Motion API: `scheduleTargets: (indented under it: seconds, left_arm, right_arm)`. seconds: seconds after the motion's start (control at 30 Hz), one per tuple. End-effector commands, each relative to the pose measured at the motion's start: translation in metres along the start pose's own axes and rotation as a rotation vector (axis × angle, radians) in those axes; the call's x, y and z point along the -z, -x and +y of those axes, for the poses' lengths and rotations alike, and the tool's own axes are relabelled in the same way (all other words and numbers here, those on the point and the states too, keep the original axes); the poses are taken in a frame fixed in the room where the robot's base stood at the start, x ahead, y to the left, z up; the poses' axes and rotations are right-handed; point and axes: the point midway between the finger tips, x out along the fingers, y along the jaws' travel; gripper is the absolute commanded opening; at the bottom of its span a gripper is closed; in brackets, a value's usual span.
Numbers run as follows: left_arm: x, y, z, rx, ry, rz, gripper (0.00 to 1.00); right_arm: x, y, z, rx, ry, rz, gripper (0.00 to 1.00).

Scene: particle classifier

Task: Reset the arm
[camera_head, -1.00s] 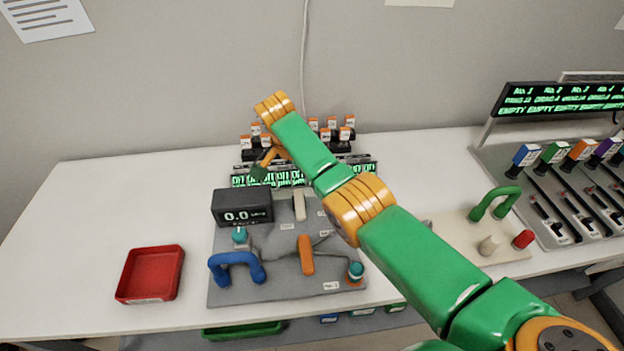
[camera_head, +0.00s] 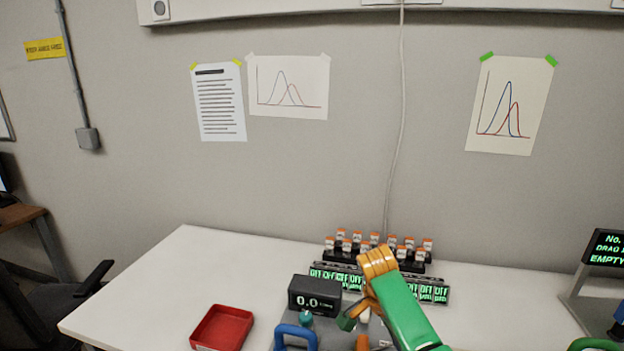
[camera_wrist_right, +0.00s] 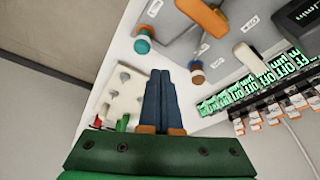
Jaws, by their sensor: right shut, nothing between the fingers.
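My right arm (camera_head: 405,310) is green and orange and reaches in from the lower right in the head view. Its bent orange joint (camera_head: 378,262) is in front of the vial rack (camera_head: 345,256). My right gripper (camera_head: 347,319) hangs beside the black 0.0 display (camera_head: 314,296), over the grey panel. In the right wrist view the dark blue fingers (camera_wrist_right: 161,75) are shut together and empty. They appear above the table beside a cream plate (camera_wrist_right: 124,100). My left gripper is not in view.
A red tray (camera_head: 222,328) is on the white table left of the panel. A blue handle (camera_head: 293,334) and orange handle (camera_head: 362,342) are close to the gripper. Green-lit screens (camera_head: 433,293) stand behind. The table's left part (camera_head: 180,275) is clear.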

Motion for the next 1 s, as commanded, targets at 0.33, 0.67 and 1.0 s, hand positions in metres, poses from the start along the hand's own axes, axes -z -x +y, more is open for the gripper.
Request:
scheduleTargets:
  seconds: [0.33, 0.67, 1.0]
  left_arm:
    - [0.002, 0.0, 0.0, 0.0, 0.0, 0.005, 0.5]
    - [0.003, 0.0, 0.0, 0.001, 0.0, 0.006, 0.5]
    - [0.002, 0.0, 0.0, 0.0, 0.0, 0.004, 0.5]
  right_arm:
    - [-0.026, -0.044, 0.01, 0.047, 0.193, -0.06, 0.0]
    - [-0.068, -0.107, 0.058, 0.153, 0.53, -0.127, 0.0]
    - [-0.102, -0.136, 0.165, 0.312, 0.987, -0.101, 0.0]
